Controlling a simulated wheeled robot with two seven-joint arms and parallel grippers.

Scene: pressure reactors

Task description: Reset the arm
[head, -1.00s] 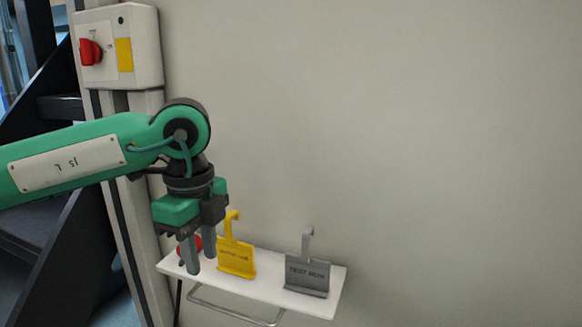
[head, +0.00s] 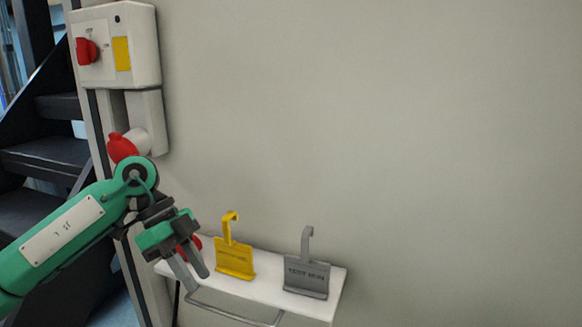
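My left arm comes in from the lower left of the head view. Its gripper (head: 191,272) points down and to the right, in front of the left end of a white shelf (head: 262,288). Its two fingers are apart and nothing shows between them. Part of a red thing (head: 193,244) on the shelf shows behind the gripper. A yellow hooked sign (head: 235,258) stands on the shelf to the right of the gripper, apart from it. A grey hooked sign (head: 307,274) marked "TEST RUN" stands farther right. My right gripper is not in view.
A white switch box (head: 145,50) with a red knob (head: 87,51) is on the wall at upper left. A red and white connector (head: 124,146) sits below it, just above my arm. A metal bar (head: 232,316) runs under the shelf. Dark stairs (head: 45,155) stand at left. The wall at right is clear.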

